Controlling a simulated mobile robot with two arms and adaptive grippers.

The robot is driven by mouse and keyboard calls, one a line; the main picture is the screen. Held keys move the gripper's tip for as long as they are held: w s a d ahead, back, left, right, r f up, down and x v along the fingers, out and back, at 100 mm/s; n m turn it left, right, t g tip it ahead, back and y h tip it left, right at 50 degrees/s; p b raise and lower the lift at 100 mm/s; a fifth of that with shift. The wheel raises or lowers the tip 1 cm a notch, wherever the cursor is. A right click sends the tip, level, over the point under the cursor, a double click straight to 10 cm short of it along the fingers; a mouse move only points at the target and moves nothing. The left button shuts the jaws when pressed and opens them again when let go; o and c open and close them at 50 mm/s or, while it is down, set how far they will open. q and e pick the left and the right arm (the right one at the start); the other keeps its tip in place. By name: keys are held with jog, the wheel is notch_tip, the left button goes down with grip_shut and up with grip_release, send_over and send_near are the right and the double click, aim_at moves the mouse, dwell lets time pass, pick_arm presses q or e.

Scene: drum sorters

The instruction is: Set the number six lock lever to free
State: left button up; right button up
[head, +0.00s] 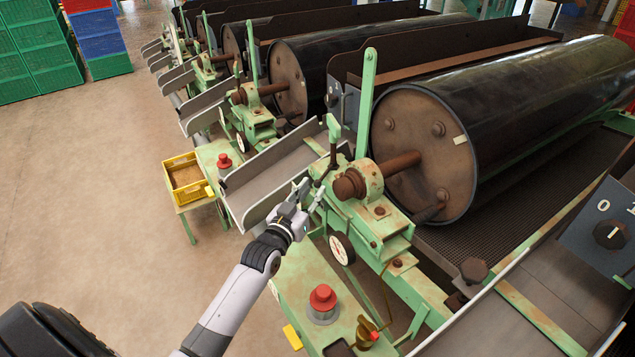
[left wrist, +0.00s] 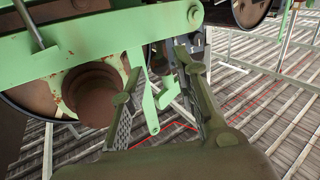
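A green lever (head: 333,131) stands on the rusty green bearing mount of the nearest drum in the head view. My left gripper (head: 309,192) is just below and to the left of it, at the near side of the mount. In the left wrist view, my left gripper (left wrist: 160,88) is open, with its two fingers apart. A thin green lever (left wrist: 151,112) shows between the fingers in that picture; I cannot tell whether either finger touches it. No number six marking is readable, so I cannot confirm which lever it is. My right gripper is not in view.
The big black drum (head: 520,110) lies right of the mount. A tall green bar (head: 366,100) rises behind the lever. A red button (head: 322,298) stands on the green table below. A grey panel with a dial (head: 608,233) is at right.

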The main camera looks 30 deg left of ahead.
aim_at(316, 187)
pick_arm(q)
jog(key=shift+w, duration=1.9)
jog(key=shift+c, duration=0.3)
grip_shut()
